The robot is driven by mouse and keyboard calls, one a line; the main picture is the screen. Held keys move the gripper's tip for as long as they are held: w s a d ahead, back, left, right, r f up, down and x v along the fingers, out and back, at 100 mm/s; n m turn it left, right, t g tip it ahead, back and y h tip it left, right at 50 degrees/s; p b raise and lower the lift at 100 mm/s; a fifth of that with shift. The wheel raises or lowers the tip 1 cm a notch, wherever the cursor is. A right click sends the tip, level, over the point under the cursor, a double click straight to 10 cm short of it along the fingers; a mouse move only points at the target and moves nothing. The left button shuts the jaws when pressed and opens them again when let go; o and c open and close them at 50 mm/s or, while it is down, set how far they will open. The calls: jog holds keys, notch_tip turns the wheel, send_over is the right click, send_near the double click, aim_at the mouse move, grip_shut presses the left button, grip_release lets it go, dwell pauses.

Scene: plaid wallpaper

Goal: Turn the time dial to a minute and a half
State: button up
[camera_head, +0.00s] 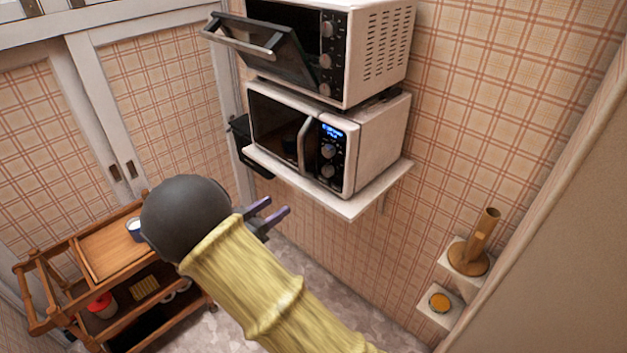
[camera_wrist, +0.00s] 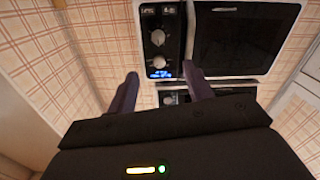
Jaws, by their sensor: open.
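The microwave (camera_head: 382,140) sits on a wall shelf, its door closed. Its panel has a lit blue display (camera_head: 333,131), with an upper dial (camera_head: 328,151) and a lower dial (camera_head: 326,171) beneath. Labels are too small to read, so I cannot tell which is the time dial. The wrist view is upside down and shows the display (camera_wrist: 158,74) below the two dials, nearest one (camera_wrist: 157,60). My gripper (camera_head: 271,210) is open and empty, below and left of the shelf, apart from the dials. In the wrist view its fingers point toward the panel from either side of the display.
A white toaster oven (camera_head: 375,50) stands above the microwave, its door (camera_head: 265,50) hanging open to the left. The white shelf (camera_head: 345,208) juts out under the microwave. A wooden cart (camera_head: 90,258) stands at lower left. Small wall shelves hold a brown vase (camera_head: 470,257) at right.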

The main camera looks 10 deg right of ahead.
jog(key=p, duration=0.5)
send_near(326, 174)
jog(key=x, duration=0.7)
jog(key=shift+w+d+r, duration=0.15)
jog(key=shift+w+d, duration=0.1)
jog(key=shift+w, duration=0.05)
jog(key=c, duration=1)
jog(key=shift+o, duration=0.2)
jog(key=shift+m+b, duration=0.4)
jog(key=shift+b, duration=0.4)
